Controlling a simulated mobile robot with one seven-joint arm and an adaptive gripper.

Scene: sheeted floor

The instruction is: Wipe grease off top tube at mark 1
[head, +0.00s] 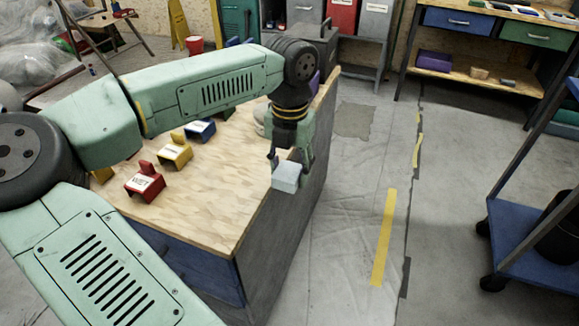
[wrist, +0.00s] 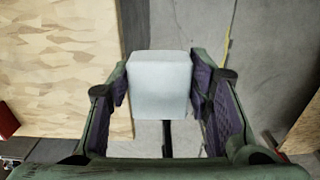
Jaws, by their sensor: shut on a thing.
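My gripper (head: 291,158) points down at the right edge of the wooden-topped bench. It is shut on a pale grey-white block (head: 286,177), which looks like a sponge or folded cloth. In the wrist view the block (wrist: 160,84) sits between the two purple-padded fingers (wrist: 163,96), with the bench edge to its left and floor beyond it. No top tube, mark 1 or grease can be made out in either view.
The bench top (head: 222,215) carries a red holder (head: 145,185) marked "WET", a yellow holder (head: 175,153) and a blue holder (head: 200,130). A blue cart (head: 535,235) stands at the right. The floor (head: 345,265) between bench and cart is clear, with yellow tape.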

